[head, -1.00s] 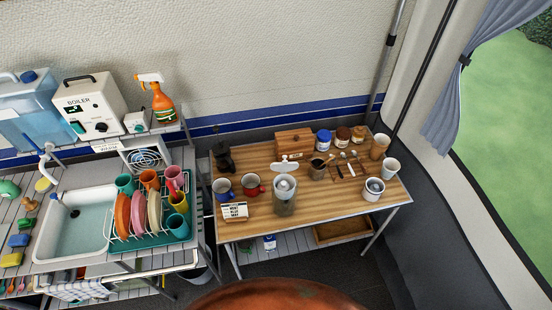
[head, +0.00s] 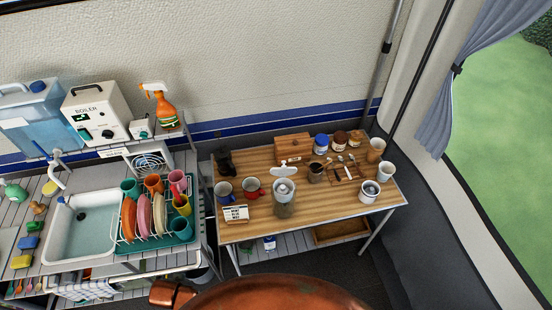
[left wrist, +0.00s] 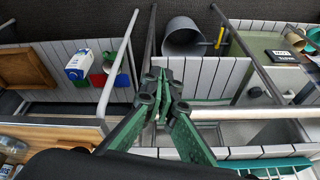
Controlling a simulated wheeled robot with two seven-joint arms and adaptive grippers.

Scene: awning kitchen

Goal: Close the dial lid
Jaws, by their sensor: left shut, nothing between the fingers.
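The white boiler (head: 98,112) stands on the shelf above the sink at the left of the head view. A dark round dial (head: 107,134) shows on its lower front. A small white box (head: 141,129) with a dark green part stands to its right. I cannot tell which part is the dial lid or how it sits. My left gripper (left wrist: 162,82) shows in the left wrist view with its green fingers shut and empty, apart from the boiler. It is not visible in the head view. My right gripper is in neither view.
A spray bottle (head: 160,108) stands right of the small box, and a water container (head: 32,115) stands left of the boiler. A dish rack (head: 186,232) lies below. The wooden table (head: 330,205) holds mugs and jars. A grey bucket (left wrist: 184,37) shows in the wrist view.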

